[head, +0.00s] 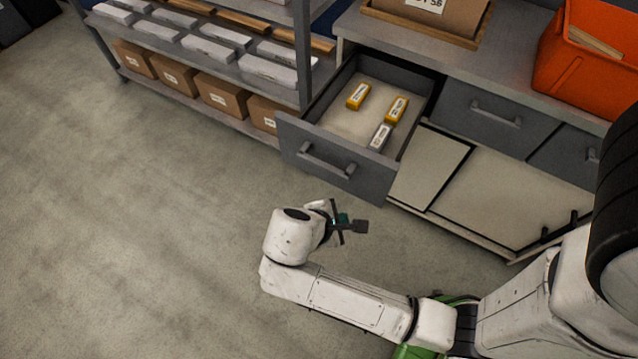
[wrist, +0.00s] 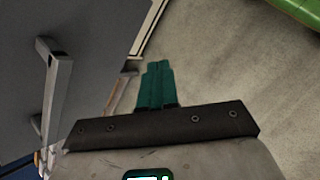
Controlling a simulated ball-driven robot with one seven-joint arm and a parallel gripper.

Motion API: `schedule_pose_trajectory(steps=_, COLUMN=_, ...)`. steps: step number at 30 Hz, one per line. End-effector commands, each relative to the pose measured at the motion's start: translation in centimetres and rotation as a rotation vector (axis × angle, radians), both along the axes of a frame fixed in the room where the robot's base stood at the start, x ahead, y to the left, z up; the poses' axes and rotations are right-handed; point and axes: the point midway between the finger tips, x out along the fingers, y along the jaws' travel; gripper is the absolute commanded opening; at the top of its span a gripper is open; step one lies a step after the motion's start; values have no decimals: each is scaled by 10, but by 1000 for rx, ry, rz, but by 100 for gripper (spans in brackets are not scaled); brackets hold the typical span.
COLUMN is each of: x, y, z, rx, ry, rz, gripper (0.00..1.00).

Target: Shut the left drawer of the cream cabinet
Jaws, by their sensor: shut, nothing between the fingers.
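The left drawer (head: 337,160) of the cream cabinet (head: 480,187) is pulled out, with a dark grey front and a bar handle (head: 326,161). Two yellow boxes and one grey box lie inside it. My gripper (head: 358,226) is below and a little right of the drawer front in the head view, apart from it. In the wrist view, the green fingers of my gripper (wrist: 157,70) are together with nothing between them. The grey drawer front (wrist: 85,50) and its handle (wrist: 57,90) show at the left there.
A closed grey drawer (head: 497,118) is to the right of the open one. An orange bin (head: 580,65) and a cardboard box (head: 425,18) stand on the worktop. A shelf rack (head: 230,65) with several boxes stands at the left. The floor (head: 130,230) in front is clear.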

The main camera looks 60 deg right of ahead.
Motion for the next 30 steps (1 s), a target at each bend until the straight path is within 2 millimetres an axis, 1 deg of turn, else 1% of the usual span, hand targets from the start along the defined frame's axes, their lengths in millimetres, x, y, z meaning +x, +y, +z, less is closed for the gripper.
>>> schedule_pose_trajectory(steps=1, x=9, y=2, z=-18, rx=-67, ry=59, rz=68, gripper=0)
schedule_pose_trajectory(steps=3, x=23, y=5, z=-26, rx=-182, ry=163, rz=177, gripper=0)
schedule_pose_trajectory(steps=5, x=36, y=10, z=-29, rx=-300, ry=265, rz=273, gripper=0)
schedule_pose_trajectory(steps=6, x=45, y=15, z=-29, rx=-378, ry=333, rz=331, gripper=0)
schedule_pose_trajectory(steps=9, x=65, y=30, z=-25, rx=-557, ry=485, rz=438, gripper=0)
schedule_pose_trajectory(steps=12, x=78, y=45, z=-19, rx=-692, ry=598, rz=498, gripper=0)
schedule_pose_trajectory(steps=15, x=86, y=55, z=-14, rx=-774, ry=664, rz=526, gripper=0)
schedule_pose_trajectory(steps=18, x=88, y=59, z=-10, rx=-806, ry=692, rz=535, gripper=0)
schedule_pose_trajectory(steps=22, x=88, y=53, z=-6, rx=-810, ry=696, rz=537, gripper=0)
schedule_pose_trajectory(steps=26, x=88, y=41, z=-5, rx=-808, ry=696, rz=537, gripper=0)
schedule_pose_trajectory(steps=28, x=88, y=33, z=-5, rx=-808, ry=695, rz=537, gripper=0)
schedule_pose_trajectory(steps=30, x=88, y=16, z=-9, rx=-804, ry=697, rz=531, gripper=0)
